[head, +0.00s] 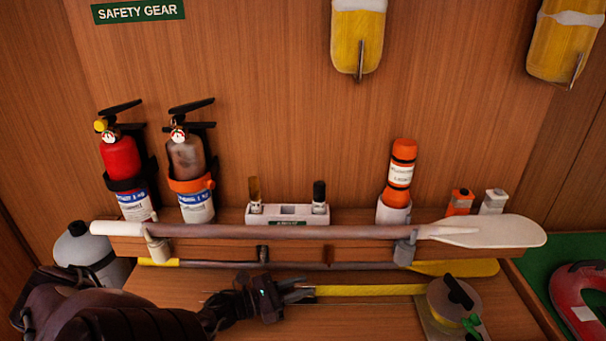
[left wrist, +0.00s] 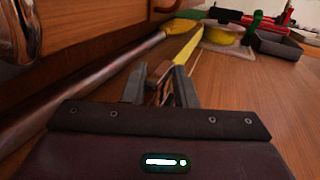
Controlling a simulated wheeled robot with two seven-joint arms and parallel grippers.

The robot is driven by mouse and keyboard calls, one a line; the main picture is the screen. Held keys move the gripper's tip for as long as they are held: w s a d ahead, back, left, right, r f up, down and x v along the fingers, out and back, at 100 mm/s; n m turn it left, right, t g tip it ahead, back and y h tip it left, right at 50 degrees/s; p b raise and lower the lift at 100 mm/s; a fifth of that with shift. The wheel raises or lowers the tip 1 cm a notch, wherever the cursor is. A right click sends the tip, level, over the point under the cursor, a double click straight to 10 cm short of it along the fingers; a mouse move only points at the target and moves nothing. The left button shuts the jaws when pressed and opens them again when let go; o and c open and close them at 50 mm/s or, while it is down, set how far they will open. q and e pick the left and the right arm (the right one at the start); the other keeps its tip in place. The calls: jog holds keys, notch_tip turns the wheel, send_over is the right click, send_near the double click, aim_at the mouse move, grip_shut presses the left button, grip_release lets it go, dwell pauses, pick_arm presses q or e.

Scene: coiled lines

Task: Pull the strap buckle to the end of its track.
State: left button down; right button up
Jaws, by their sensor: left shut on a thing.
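A yellow strap (head: 370,290) runs along the lower shelf from a round reel (head: 440,300) at the right to my left gripper (head: 305,290). My left gripper is shut at the strap's left end. The strap buckle sits between the fingers and is mostly hidden by them. In the left wrist view the fingertips (left wrist: 163,80) close around a small brownish piece, and the yellow strap (left wrist: 184,46) leads away from it to the reel (left wrist: 224,36). My right gripper is in neither view.
A paddle (head: 300,231) lies across brackets above the strap, with another yellow-bladed paddle (head: 455,268) below it. Two extinguishers (head: 120,165) (head: 187,160) and an orange canister (head: 402,165) stand behind. A grey tank (head: 85,250) stands at the left.

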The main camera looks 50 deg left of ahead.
pick_arm(q)
jog(key=c, duration=1.2)
grip_release()
jog(key=v, duration=0.8)
jog(key=shift+d, duration=0.15)
